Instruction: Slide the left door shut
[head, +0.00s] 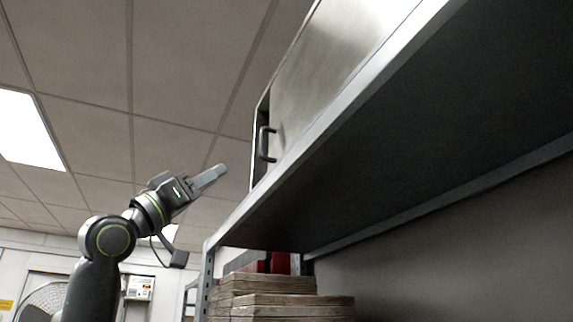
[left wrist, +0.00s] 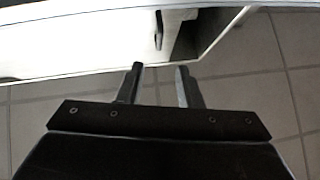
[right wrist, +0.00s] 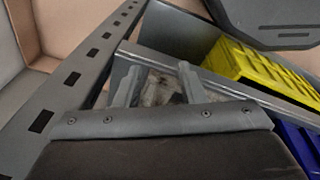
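A metal cabinet door (head: 315,75) stands on the high shelf in the head view, with a dark bar handle (head: 265,144) near its left edge. A narrow dark gap shows beside that edge. My left gripper (head: 220,170) is left of the handle and apart from it. In the left wrist view my left gripper (left wrist: 160,70) is open and empty, with the pale cabinet front (left wrist: 75,45) and a dark handle (left wrist: 159,30) beyond the fingertips. My right gripper (right wrist: 158,78) is open with nothing clearly between its fingers; it is outside the head view.
The metal shelf edge (head: 330,112) runs below the cabinet. Stacked boards (head: 290,299) stand under it. In the right wrist view a perforated post (right wrist: 88,55), a yellow crate (right wrist: 255,70) and a blue crate (right wrist: 300,143) are close by. Free air surrounds the left arm.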

